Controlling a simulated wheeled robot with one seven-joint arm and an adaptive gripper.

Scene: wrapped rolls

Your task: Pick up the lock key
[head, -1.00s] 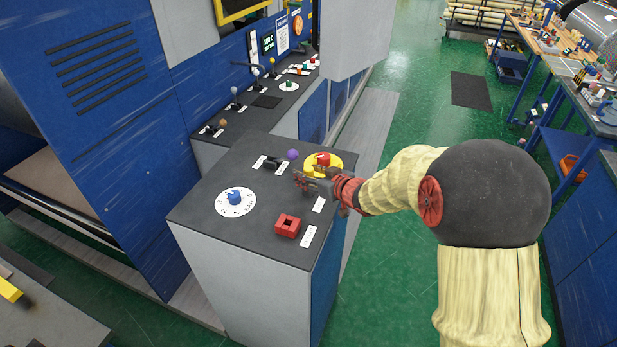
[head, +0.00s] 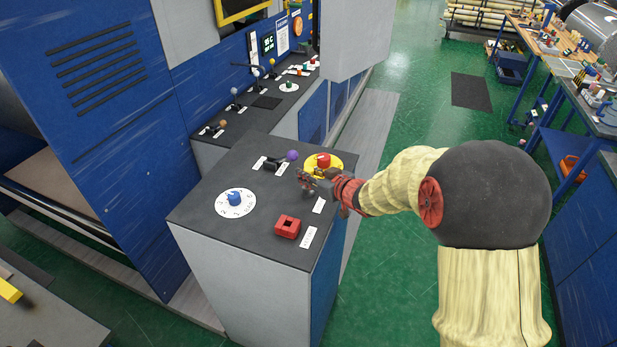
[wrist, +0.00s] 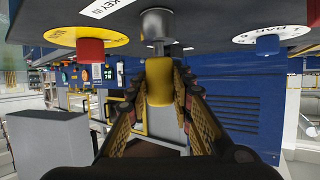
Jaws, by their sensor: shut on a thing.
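The lock key shows in the wrist view as a yellow block-like head (wrist: 160,82) with a short grey shaft. The shaft lines up with a silver lock cylinder (wrist: 157,24) on the panel, beside a "KEY IN" label (wrist: 104,7). Whether the shaft is still inside the cylinder I cannot tell. My gripper (wrist: 160,90) has its two fingers closed around the yellow head. In the head view my gripper (head: 306,180) is low over the dark console top (head: 258,190), and the key is hidden or too small to make out.
A red button on a yellow disc (head: 323,160) is close behind my gripper. A purple-knobbed lever (head: 292,155) stands to its left. A blue dial (head: 235,198) and a red square frame (head: 287,227) are nearer the front. Green floor (head: 400,290) is open to the right.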

